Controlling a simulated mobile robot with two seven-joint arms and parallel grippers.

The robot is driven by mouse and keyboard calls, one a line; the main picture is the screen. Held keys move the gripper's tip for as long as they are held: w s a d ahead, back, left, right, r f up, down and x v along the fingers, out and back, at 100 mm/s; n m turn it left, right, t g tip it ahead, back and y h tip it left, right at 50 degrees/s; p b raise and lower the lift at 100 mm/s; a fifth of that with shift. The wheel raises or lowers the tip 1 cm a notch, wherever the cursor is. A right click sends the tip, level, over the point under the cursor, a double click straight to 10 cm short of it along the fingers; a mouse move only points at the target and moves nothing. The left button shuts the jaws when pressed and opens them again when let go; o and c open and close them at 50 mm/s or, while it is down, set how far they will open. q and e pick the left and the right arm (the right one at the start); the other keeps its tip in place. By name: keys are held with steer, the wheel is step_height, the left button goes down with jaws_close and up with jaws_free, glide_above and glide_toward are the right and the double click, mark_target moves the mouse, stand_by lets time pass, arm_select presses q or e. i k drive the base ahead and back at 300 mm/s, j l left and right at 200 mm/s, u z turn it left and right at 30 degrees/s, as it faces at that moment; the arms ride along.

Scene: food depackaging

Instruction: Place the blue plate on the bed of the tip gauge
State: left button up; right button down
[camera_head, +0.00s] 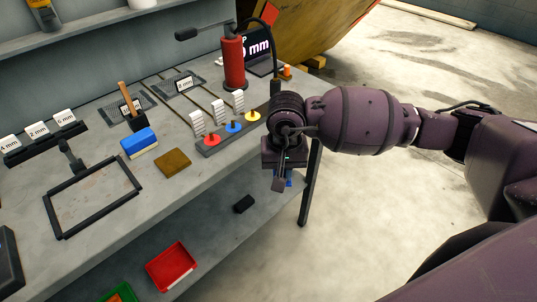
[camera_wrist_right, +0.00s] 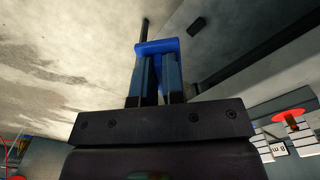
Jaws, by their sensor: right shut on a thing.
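My right gripper (camera_head: 284,181) hangs beyond the front edge of the workbench, pointing down. It is shut on a blue piece, which I take to be the blue plate (camera_head: 289,178). In the right wrist view the blue plate (camera_wrist_right: 157,47) sticks out past the fingertips of my right gripper (camera_wrist_right: 158,72); its full shape is partly hidden by the fingers. What looks like the tip gauge is the red cylinder (camera_head: 233,64) with a black lever at the bench's far end, beside a display (camera_head: 258,48) ending in "mm". Its bed is not clearly visible. My left gripper is out of view.
A dark rack (camera_head: 212,149) with red, blue and yellow discs and white stepped cards lies near the bench edge. A blue-and-white block (camera_head: 139,142), a brown pad (camera_head: 173,162) and a black frame (camera_head: 62,236) lie nearer. A red bin (camera_head: 171,266) stands on the lower shelf.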

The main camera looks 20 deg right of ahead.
mark_target(265, 65)
steer(key=z, duration=0.5)
steer(key=i+l+z, duration=0.15)
steer(key=l+z, duration=0.15)
steer(key=l, duration=0.15)
steer(key=i+l+z, duration=0.15)
steer(key=l+z, duration=0.15)
steer(key=i+l+z, duration=0.25)
steer(key=l, duration=0.25)
steer(key=i+l+z, duration=0.45)
steer(key=i+z, duration=0.25)
steer(key=i+l+u, duration=0.1)
steer(key=i, duration=0.35)
steer(key=i+l+u, duration=0.1)
steer(key=i, duration=0.35)
steer(key=i+u, duration=0.25)
steer(key=u, duration=0.25)
steer(key=i+l+u, duration=0.25)
steer(key=u, duration=0.25)
steer(key=i+u, duration=0.1)
steer(key=u, duration=0.35)
steer(key=i+l+u, duration=0.1)
steer(key=u, duration=0.3)
steer(key=i+l+u, duration=0.1)
steer(key=u, duration=0.35)
steer(key=l+u, duration=0.15)
steer(key=u, duration=0.3)
steer(key=i+l+u, duration=0.1)
steer(key=u, duration=0.3)
